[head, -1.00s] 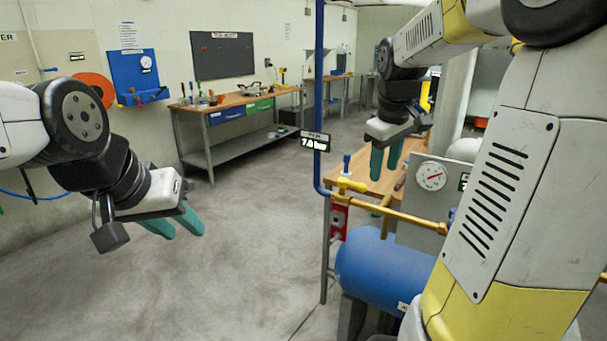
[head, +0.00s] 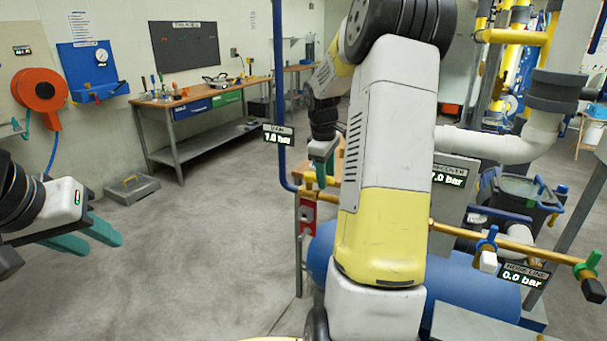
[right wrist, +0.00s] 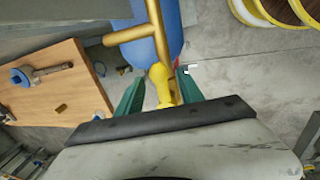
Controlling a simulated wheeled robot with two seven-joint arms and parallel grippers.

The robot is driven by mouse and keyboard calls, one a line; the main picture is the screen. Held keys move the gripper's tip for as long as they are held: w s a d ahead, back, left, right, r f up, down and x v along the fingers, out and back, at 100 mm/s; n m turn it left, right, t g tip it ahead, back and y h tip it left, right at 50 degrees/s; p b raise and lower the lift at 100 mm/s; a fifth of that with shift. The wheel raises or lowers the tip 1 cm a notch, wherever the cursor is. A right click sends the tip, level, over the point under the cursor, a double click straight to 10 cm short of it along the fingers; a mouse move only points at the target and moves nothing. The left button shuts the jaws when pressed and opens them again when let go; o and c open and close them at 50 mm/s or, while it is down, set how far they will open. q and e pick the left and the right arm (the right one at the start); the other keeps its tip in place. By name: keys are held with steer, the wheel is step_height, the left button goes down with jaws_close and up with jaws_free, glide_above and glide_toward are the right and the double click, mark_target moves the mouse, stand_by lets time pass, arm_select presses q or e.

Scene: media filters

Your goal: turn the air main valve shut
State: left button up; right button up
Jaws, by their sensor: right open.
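The yellow valve handle (right wrist: 160,82) sits on a brass pipe and shows between the two green fingers of my right gripper (right wrist: 158,92). The fingers are open, one on each side, and I see clear gaps beside the handle. In the head view the yellow valve (head: 309,178) is partly hidden by my right gripper (head: 322,156) and arm. A sign on the blue pipe (head: 279,135) beside it reads 7.0 bar. My left gripper (head: 98,240) is open and empty above the floor at the left.
A blue tank (head: 463,297) lies under the brass pipe. A blue-handled valve (head: 487,243) and a green-handled valve (head: 588,265) are on the right, with a HOSE LINE sign (head: 525,275) reading 0.0 bar. A workbench (head: 198,98) stands at the back.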

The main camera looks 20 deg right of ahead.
steer(key=shift+f, duration=0.15)
jaws_close()
stand_by(1.4)
